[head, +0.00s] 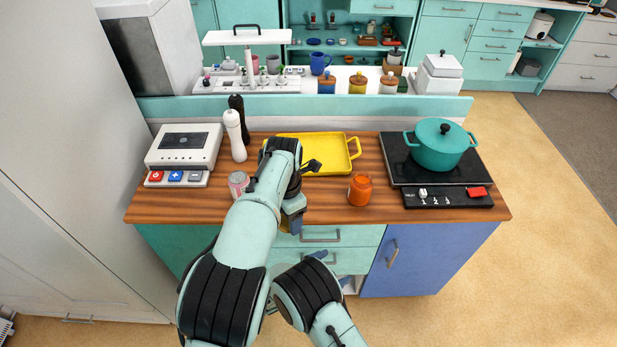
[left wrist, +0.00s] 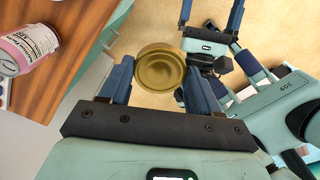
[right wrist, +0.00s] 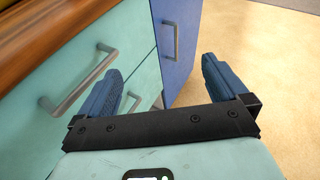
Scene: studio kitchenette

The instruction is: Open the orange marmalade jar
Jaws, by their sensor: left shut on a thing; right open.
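My right gripper (right wrist: 163,82) is open and empty, low in front of the drawers. It also shows in the left wrist view (left wrist: 212,45).
A pink labelled can (head: 238,184) stands left of my left arm. The yellow tray (head: 334,170) lies behind. A teal pot (head: 440,145) sits on the black hob (head: 397,165) at right. Drawer handles (right wrist: 80,88) protrude near my right gripper.

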